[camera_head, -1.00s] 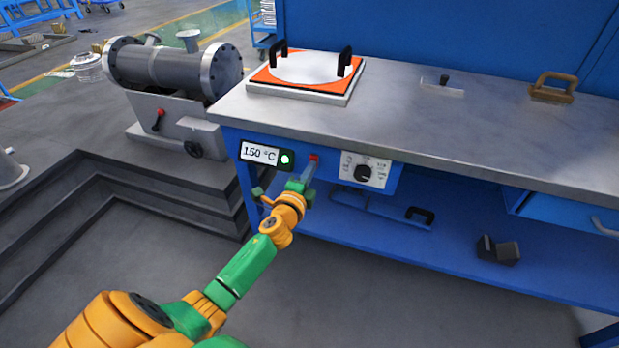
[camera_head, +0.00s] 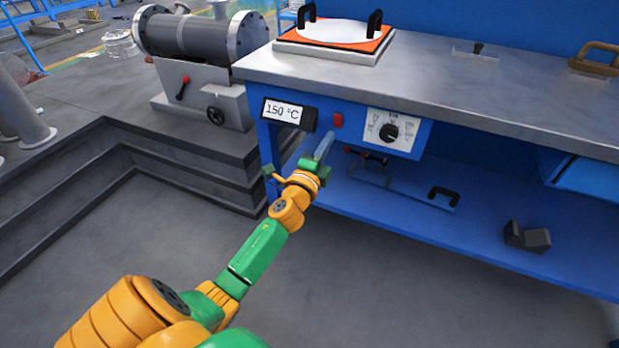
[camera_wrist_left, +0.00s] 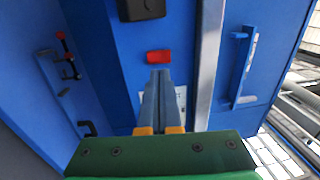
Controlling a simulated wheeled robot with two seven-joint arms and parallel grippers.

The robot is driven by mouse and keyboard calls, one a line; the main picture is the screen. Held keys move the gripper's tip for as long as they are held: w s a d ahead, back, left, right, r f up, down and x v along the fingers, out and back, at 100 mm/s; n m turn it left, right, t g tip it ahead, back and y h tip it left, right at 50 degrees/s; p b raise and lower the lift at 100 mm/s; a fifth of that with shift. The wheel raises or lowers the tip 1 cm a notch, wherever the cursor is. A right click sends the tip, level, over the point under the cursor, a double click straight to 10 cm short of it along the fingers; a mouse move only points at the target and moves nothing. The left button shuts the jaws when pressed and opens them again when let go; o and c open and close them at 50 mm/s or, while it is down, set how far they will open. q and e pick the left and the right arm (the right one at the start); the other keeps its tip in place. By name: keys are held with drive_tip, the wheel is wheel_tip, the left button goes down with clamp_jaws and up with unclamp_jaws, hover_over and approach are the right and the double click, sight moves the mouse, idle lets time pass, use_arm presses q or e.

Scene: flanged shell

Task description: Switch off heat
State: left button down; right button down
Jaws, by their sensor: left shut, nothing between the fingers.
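A display reading 150 °C (camera_head: 283,111) is on the blue front of the workbench. The green lamp beside it is dark. A red switch (camera_head: 337,120) sits right of the display; it also shows in the left wrist view (camera_wrist_left: 159,57). A black dial on a white plate (camera_head: 388,132) is farther right. My left gripper (camera_head: 328,140) is shut and empty, its tips just below the red switch and apart from it. In the left wrist view my shut fingers (camera_wrist_left: 159,75) point up at the switch. My right gripper is not in view.
A hot plate with an orange border (camera_head: 290,47) and two black handles stands on the steel worktop (camera_head: 440,90). The shelf below (camera_head: 400,235) holds a few tools and a dark block (camera_head: 527,237). A flanged shell (camera_head: 190,38) stands at left.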

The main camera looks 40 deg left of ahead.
use_arm(q)
drive_tip(key=v, duration=0.9)
drive_tip(key=shift+f, duration=0.25)
drive_tip(key=shift+a, duration=0.1)
